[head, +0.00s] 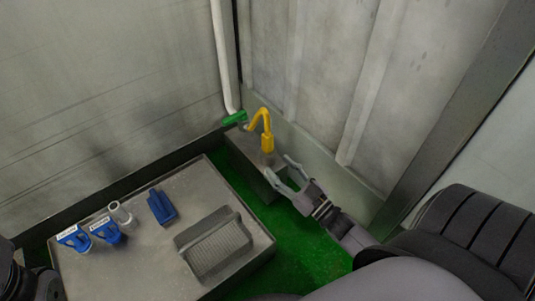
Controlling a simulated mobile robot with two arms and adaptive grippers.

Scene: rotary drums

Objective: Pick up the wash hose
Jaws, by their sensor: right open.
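The wash hose appears to be the yellow piece (266,142). It stands upright at the back, curving over at the top like a hook, with a thicker yellow part lower down and a greyish lower end. It stands on or just above a narrow grey block in the corner. My right gripper (278,165) reaches in from the lower right. Its two grey fingers are spread and empty, just below and to the right of the hose's lower end. I see no contact with the hose, though the exact gap in depth is unclear. My left gripper's fingers do not show.
A grey table (150,255) at the left holds a ribbed grey block (213,243), a blue item (161,206), a pale cylinder (120,214) and two labelled blue items (75,238). A white pipe (222,60) runs down the wall to a green part (235,117). The green floor (305,240) is open.

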